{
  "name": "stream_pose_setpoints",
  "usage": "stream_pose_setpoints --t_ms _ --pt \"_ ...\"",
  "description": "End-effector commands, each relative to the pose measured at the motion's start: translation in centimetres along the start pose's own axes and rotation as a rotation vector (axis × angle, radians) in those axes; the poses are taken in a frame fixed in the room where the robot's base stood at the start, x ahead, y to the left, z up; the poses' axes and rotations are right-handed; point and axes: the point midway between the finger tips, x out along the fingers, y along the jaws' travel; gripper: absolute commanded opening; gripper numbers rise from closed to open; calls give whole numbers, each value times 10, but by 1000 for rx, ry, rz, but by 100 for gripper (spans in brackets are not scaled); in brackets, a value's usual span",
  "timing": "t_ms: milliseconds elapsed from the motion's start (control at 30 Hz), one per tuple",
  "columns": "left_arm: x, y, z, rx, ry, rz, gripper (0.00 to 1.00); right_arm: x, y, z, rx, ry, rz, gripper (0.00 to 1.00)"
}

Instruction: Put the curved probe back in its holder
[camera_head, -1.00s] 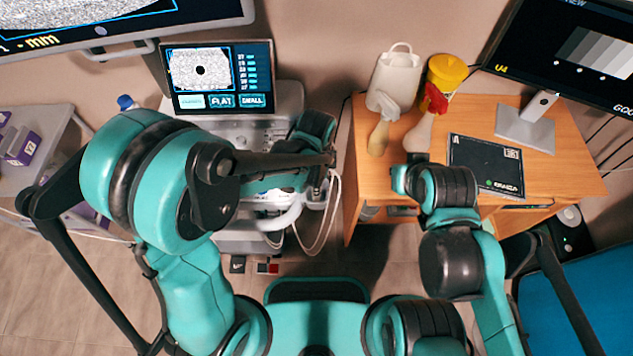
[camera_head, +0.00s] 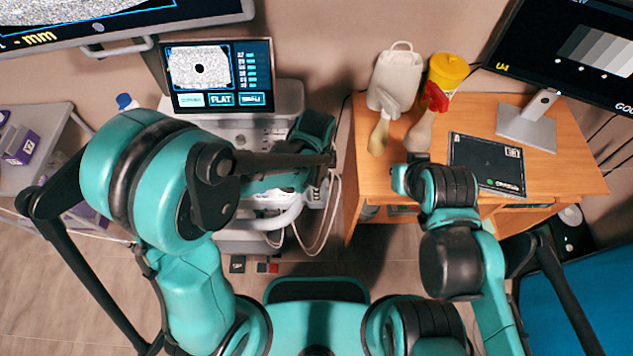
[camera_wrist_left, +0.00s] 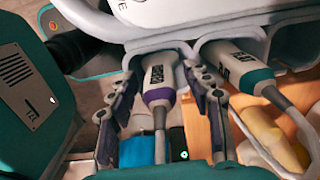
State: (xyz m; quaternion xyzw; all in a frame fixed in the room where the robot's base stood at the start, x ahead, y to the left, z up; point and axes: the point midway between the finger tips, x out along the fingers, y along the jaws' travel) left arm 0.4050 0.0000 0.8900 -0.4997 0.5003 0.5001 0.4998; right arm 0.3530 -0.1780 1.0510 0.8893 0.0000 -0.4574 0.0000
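In the left wrist view, a white probe with a purple band (camera_wrist_left: 158,82) hangs cord down. Its top is within the left cup of the white holder (camera_wrist_left: 134,57); how deep it sits is hidden. Its dark label is hard to read. My left gripper (camera_wrist_left: 163,78) has one finger on each side of this probe, with gaps visible, so it looks open. In the head view its fingers are hidden at the cart's right side. My right gripper (camera_head: 412,172) is over the desk's left part; its fingers cannot be made out.
A second probe with a teal band (camera_wrist_left: 245,72) sits in the neighbouring cup, close to my right-hand finger. Cables (camera_head: 325,225) hang at the cart's side.

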Motion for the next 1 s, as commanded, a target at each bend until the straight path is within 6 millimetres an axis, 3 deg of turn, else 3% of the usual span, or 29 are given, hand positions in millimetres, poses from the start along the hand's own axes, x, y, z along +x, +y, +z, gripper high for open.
stream_pose_setpoints --t_ms 133,267,700,1000 --pt "-4 0 0 0 0 0 50 0 0 0 0 0 0 0" --pt "-20 0 0 0 0 0 50 0 0 0 0 0 0 0" --pt "-105 0 0 0 0 0 50 0 0 0 0 0 0 0" --pt "-120 0 0 0 0 0 50 0 0 0 0 0 0 0"
